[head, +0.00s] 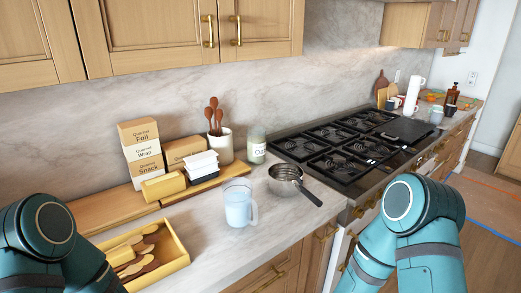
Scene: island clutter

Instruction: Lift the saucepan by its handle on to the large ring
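The saucepan (284,179) is a small steel pan standing upright on the marble counter, just left of the cooktop. Its dark handle (308,194) points toward the front right, near the counter edge. The black gas cooktop (345,143) has several burners under dark grates. I cannot tell for sure which ring is the large one. My teal arms show at the lower left and lower right, but neither gripper is in view. Nothing is touching the saucepan.
A clear measuring jug (239,203) stands just left of the saucepan. A jar (256,148) and a utensil crock (220,146) stand behind. A wooden tray (172,262) lies at the front left. Bare counter (240,250) lies in front of the jug.

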